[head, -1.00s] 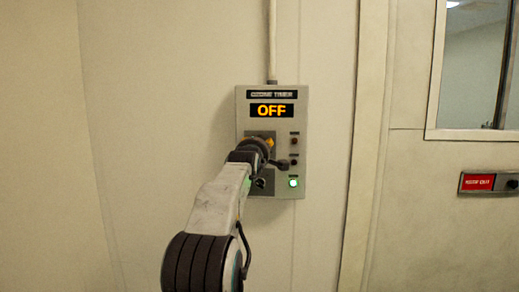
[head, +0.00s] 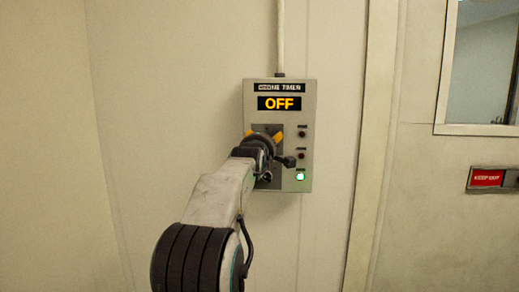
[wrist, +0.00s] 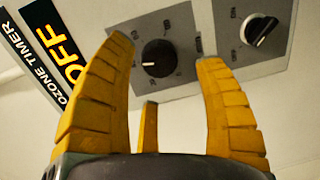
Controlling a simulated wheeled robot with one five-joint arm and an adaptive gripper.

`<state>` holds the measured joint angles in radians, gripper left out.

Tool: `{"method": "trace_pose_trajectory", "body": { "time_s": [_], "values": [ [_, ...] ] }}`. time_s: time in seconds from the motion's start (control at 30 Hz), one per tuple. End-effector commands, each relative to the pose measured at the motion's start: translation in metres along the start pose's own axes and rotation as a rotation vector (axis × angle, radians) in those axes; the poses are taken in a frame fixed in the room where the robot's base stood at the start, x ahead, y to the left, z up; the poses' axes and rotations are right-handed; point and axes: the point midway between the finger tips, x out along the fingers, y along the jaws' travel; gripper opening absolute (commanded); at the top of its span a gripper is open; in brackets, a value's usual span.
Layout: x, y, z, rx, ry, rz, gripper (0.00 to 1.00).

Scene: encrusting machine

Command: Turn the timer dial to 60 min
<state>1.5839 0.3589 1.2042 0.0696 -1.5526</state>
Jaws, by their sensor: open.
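The ozone timer box (head: 308,120) is a grey panel on the wall, and its display (head: 279,103) reads OFF. In the wrist view the black round timer dial (wrist: 160,58) with a white pointer mark sits on a dark grey plate, and the mark points left in that picture. My gripper (wrist: 168,48) is open, with its yellow fingers on either side of the dial in the picture and nothing held. I cannot tell any contact with the dial. In the head view my gripper (head: 263,134) covers the dial.
A second black knob (wrist: 260,30) with a white bar sits on its own plate beside the dial. Small indicators and a lit green lamp (head: 300,176) line the box's right side. A conduit (head: 281,40) runs up the wall. A red sign (head: 487,178) is on the right.

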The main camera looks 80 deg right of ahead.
Motion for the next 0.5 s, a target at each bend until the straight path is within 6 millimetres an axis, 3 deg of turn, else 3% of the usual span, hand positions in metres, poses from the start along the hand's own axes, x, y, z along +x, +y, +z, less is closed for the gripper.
{"method": "trace_pose_trajectory", "body": {
  "time_s": [0.5],
  "values": [
    [-0.068,0.001,-0.001,0.0,0.001,0.003,0.64]
  ]
}}
